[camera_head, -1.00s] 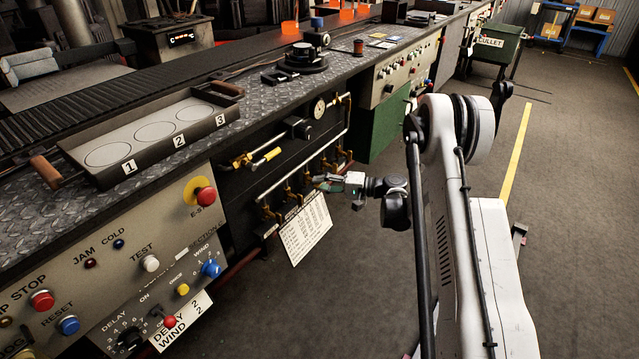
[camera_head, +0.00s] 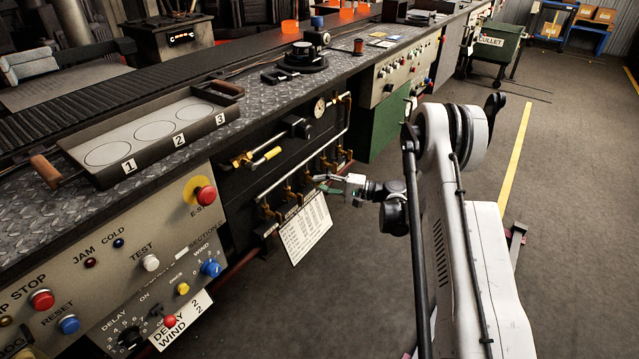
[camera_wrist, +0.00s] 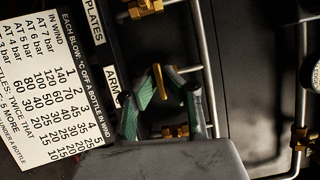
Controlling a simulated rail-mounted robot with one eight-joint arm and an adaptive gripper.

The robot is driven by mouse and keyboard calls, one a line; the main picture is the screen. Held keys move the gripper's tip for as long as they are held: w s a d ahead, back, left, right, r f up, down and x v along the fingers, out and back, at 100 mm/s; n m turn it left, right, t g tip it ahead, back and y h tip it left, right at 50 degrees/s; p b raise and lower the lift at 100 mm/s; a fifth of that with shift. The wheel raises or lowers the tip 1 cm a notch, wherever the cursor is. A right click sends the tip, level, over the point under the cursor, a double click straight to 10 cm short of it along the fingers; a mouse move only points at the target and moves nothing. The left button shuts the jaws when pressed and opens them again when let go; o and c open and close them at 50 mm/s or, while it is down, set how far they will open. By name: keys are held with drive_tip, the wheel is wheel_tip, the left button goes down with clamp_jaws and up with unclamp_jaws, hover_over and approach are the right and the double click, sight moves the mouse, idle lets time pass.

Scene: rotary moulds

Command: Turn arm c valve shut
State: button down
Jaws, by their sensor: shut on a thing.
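A row of small brass valves (camera_head: 290,190) sits on the dark panel below the bench, along a pipe. My gripper (camera_head: 325,184) reaches this row from the right. In the wrist view its two green-padded fingers (camera_wrist: 160,88) are closed around a yellow valve lever (camera_wrist: 161,82). Another brass valve fitting (camera_wrist: 145,8) shows at the top of the wrist view, and a further one (camera_wrist: 178,131) lies just beyond the fingers. A label reading "ARM" (camera_wrist: 111,80) is beside the fingers; its letter is hidden, so I cannot tell which arm valve this is.
A white printed chart (camera_head: 305,229) hangs just below the valves, close to my gripper. A yellow-handled lever (camera_head: 266,156) and a pressure gauge (camera_head: 319,108) are higher on the panel. A green cabinet (camera_head: 378,130) stands to the right. The floor beside the bench is clear.

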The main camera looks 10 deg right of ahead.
drive_tip(key=c, duration=1.9)
unclamp_jaws()
drive_tip(key=shift+d, duration=0.1)
drive_tip(key=v, duration=1.2)
